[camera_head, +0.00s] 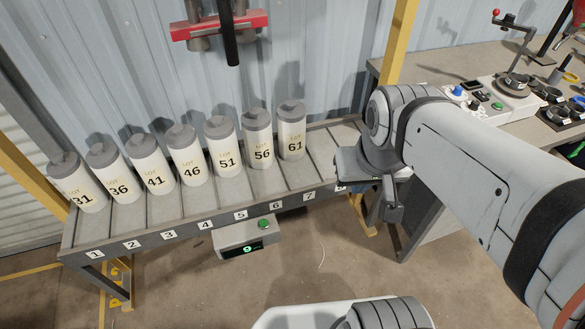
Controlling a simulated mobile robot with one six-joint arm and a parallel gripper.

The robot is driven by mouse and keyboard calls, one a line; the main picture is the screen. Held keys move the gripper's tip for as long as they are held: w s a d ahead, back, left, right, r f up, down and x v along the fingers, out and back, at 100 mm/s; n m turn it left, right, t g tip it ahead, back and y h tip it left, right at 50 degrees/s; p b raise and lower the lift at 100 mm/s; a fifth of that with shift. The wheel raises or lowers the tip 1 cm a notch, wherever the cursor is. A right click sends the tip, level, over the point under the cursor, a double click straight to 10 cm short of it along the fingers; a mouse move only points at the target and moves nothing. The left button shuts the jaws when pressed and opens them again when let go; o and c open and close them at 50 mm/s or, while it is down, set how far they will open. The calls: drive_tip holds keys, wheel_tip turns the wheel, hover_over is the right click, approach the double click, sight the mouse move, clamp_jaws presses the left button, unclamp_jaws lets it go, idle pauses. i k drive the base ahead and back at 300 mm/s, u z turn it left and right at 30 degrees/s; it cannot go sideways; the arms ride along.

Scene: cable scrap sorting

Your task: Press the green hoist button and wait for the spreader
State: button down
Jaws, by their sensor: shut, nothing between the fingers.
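A green button (264,224) sits on top of a small grey box (236,234) with a lit green display, under the front rail of the rack. Another green button (497,106) is on a white panel on the bench at right. I cannot tell which of them is the hoist button. A red spreader (219,25) with dark fittings hangs at the top, above the canisters and apart from them. My gripper (393,213) is shut and empty, pointing down at the rack's right end, to the right of the box and apart from its button.
Several white canisters (184,160) with grey caps and lot numbers stand upright on the numbered rack (225,222). Slot 8's area is partly hidden by my arm. A yellow post (399,42) rises behind my arm. The bench holds a blue knob (457,90) and a red-knobbed crank (496,13).

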sight(262, 223)
drive_tip(key=z, duration=2)
drive_tip(key=k, duration=1.4)
drive_tip(key=u, duration=1.25)
drive_tip(key=i, duration=1)
drive_tip(key=u, duration=0.05)
